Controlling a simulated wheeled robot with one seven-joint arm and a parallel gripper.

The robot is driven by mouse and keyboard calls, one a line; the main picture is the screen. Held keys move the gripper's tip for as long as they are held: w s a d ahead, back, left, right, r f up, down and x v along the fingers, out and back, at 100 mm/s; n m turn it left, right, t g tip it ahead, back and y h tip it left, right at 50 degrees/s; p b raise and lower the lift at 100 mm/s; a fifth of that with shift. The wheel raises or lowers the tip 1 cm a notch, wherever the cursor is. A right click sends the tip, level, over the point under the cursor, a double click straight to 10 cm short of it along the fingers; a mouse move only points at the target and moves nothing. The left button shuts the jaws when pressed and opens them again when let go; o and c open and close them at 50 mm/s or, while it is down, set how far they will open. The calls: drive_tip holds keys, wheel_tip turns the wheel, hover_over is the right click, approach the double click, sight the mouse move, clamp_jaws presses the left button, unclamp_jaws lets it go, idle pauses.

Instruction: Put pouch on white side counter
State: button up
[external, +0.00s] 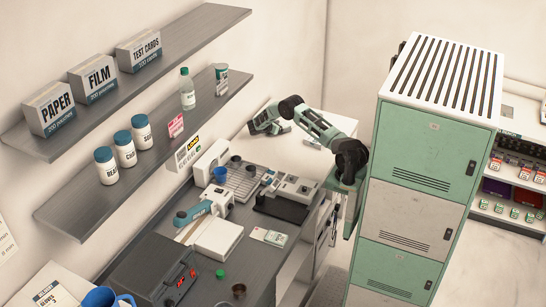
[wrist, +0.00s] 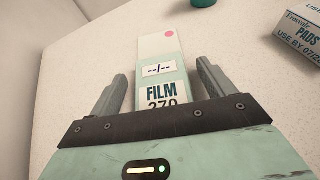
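The pouch (wrist: 160,72) is a flat pale strip with a mint panel, a pink dot and the print FILM 270. In the wrist view it lies on a white speckled surface, apparently the white side counter (wrist: 90,75). My gripper (wrist: 161,70) is open, its fingers standing on both sides of the pouch with gaps between. The pouch's near end is hidden behind my gripper's body. In the external view my gripper (external: 262,124) is at the end of the arm, near the back wall beyond the grey bench. I cannot make out this pouch there.
A PADS box (wrist: 300,35) and a green round thing (wrist: 204,2) are at the wrist view's upper right. A wall is at its left. The grey bench (external: 250,265) carries devices, cups and a pale packet (external: 269,237). A tall locker (external: 420,150) stands beside my arm.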

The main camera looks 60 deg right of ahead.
drive_tip(key=shift+r, duration=0.25)
drive_tip(key=b+v, duration=0.2)
drive_tip(key=v, duration=0.9)
drive_tip(key=shift+w+a, duration=0.15)
drive_tip(key=shift+a, duration=0.15)
drive_tip(key=shift+a+r, duration=0.1)
